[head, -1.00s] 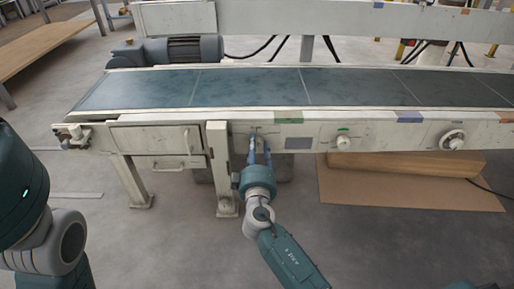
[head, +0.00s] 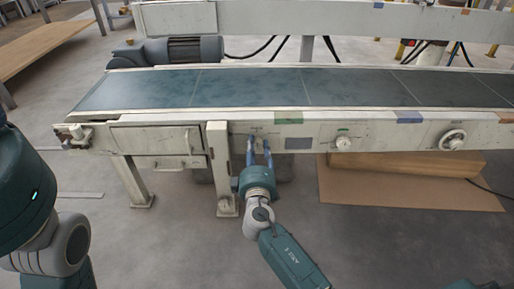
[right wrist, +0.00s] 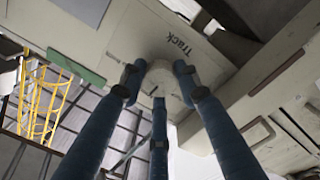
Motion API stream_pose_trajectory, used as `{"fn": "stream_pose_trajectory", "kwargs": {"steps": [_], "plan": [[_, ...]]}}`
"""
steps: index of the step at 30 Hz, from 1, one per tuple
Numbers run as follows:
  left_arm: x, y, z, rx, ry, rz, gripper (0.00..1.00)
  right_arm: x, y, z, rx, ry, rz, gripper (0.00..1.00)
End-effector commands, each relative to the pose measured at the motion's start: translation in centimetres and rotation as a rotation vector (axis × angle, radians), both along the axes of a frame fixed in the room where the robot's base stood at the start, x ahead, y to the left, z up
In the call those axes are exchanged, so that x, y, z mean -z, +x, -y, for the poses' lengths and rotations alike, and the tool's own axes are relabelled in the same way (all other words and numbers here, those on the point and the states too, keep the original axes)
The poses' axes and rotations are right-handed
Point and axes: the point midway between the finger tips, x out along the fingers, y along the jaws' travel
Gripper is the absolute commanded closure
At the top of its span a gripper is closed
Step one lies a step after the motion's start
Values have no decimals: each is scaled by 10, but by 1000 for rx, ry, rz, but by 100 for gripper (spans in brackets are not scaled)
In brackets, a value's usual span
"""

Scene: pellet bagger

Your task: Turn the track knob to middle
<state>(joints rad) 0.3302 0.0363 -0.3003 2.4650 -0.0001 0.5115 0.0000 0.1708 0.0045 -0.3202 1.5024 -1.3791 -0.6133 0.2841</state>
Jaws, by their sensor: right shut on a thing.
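The track knob (right wrist: 160,80) is a pale round knob on the conveyor's front panel, below the printed word "Track" in the right wrist view. My right gripper (right wrist: 158,82) has its blue fingers closed around the knob, with fingertips against its sides. In the head view my right gripper (head: 259,148) reaches up to the panel just right of the conveyor's leg, and its fingers mostly hide the knob. I cannot read the knob's pointer or setting marks clearly. My left gripper is outside the views; only part of that arm shows at the left.
The conveyor belt (head: 250,88) runs above the panel. Right of the track knob are a grey plate (head: 298,143), another knob (head: 343,143) and a handwheel (head: 453,140). Drawers (head: 157,141) are to the left. A cardboard sheet (head: 400,190) lies on the floor.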

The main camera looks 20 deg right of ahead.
Motion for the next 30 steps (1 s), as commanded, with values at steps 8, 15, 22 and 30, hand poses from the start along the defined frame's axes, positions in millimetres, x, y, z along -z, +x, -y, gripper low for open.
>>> {"fn": "stream_pose_trajectory", "kwargs": {"steps": [8, 15, 22, 30], "plan": [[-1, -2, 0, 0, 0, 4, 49, -4, 1, -6, -14, 2, 7, 49], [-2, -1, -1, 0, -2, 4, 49, -1, -5, -6, -11, 2, 4, 49], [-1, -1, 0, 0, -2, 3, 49, 0, -44, -18, -12, 5, 2, 49], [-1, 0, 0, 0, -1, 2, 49, -1, -95, -34, -16, 3, 3, 49]]}}
